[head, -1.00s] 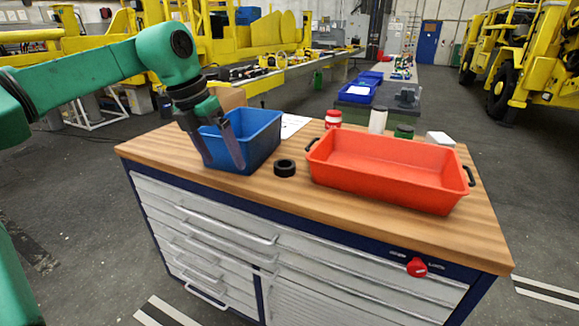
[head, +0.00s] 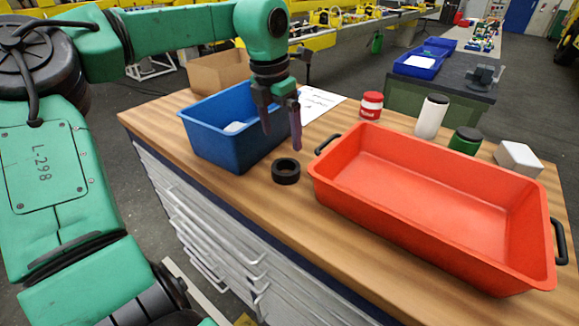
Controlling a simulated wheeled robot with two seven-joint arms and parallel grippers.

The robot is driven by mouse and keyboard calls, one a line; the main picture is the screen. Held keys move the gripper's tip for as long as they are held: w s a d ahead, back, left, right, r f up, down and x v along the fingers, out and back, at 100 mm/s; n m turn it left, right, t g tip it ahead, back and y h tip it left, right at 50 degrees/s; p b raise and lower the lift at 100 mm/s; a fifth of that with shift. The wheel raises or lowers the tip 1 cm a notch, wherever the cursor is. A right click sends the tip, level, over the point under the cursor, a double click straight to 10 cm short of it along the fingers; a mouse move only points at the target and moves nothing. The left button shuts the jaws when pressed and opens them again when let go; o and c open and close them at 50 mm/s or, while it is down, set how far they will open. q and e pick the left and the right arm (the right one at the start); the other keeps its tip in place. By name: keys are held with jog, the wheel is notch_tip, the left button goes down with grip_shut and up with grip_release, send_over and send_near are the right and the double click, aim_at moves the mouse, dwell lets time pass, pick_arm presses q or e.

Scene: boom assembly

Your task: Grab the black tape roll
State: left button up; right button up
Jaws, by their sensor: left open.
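The black tape roll (head: 286,171) lies flat on the wooden workbench top (head: 228,194), between the blue bin and the red tray. My left gripper (head: 282,141) points down above and just behind the tape roll, near the blue bin's right side. Its two fingers are apart with nothing between them. The fingertips are close to the roll in the picture but not around it. My right gripper is not in view.
A blue bin (head: 210,146) with a small white item inside stands left of the roll. A large red tray (head: 420,208) stands right. Behind it are a red-and-white container (head: 371,105), a white bottle (head: 431,117), a green-and-black container (head: 465,140) and a white box (head: 518,159).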

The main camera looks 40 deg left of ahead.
aim_at(287, 171)
pick_arm(q)
jog(key=f, duration=0.3)
jog(key=shift+w+f+p, duration=0.2)
jog(key=shift+f+p, duration=0.05)
jog(key=shift+p, duration=0.05)
jog(key=f, duration=0.1)
jog(key=f+p, duration=0.1)
jog(key=f, duration=0.1)
jog(key=w+f+p, duration=0.1)
jog(key=f, duration=0.1)
jog(key=shift+f, duration=0.25)
jog(key=shift+s+f, duration=0.1)
jog(key=shift+f, duration=0.15)
jog(key=shift+c, duration=0.6)
jog(key=c, duration=1)
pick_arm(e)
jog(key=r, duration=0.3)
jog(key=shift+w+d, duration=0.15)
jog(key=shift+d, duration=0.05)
